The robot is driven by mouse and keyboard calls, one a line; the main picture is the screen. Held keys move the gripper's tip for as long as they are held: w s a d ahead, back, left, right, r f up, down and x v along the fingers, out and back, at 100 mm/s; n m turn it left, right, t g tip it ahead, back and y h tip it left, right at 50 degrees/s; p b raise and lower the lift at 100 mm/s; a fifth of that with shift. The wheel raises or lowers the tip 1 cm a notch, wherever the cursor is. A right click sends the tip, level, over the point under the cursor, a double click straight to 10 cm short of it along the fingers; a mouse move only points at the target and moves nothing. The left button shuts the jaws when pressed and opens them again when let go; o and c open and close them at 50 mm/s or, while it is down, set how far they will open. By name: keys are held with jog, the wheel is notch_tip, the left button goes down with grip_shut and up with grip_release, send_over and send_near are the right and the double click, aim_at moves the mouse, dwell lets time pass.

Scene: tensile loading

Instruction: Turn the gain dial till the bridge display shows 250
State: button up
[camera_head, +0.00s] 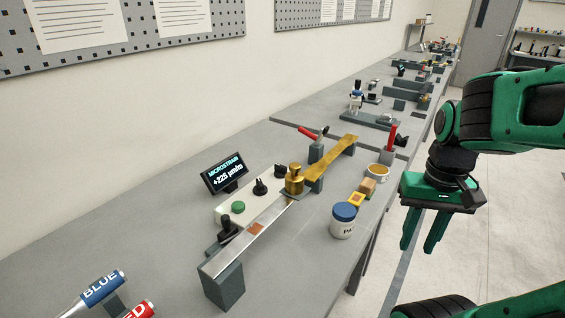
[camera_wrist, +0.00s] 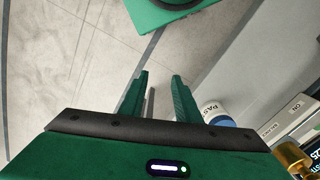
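The bridge display (camera_head: 225,174) is a small black screen on the bench, reading "MICROSTRAIN +225 µm/m". A pale bridge box (camera_head: 224,212) in front of it carries a green button (camera_head: 238,207) and black knobs. One black knob (camera_head: 260,188) sits in the middle and another black knob (camera_head: 280,171) farther back. Their labels are too small to read, so I cannot tell which is the gain dial. My gripper (camera_head: 422,248) is open and empty, pointing down beyond the bench's right edge, apart from the box. Its separated fingers also show in the wrist view (camera_wrist: 160,76).
A metal beam (camera_head: 245,236) with a brass weight (camera_head: 294,180) lies alongside the box, on my gripper's side. A white jar with a blue lid (camera_head: 343,220) stands near the bench edge. Blue (camera_head: 101,288) and red cylinders lie at front left. Floor below my gripper is clear.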

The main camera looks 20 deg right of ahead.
jog(key=w+r+n, duration=0.2)
jog(key=w+r, duration=0.1)
jog(key=w, duration=0.2)
jog(key=n+t+y, duration=0.3)
jog(key=n+t, duration=0.1)
jog(key=n, duration=0.8)
send_near(281, 166)
jog(key=x, duration=0.8)
jog(key=shift+w+f, duration=0.15)
jog(key=shift+f, duration=0.05)
jog(key=shift+m, duration=0.3)
grip_shut()
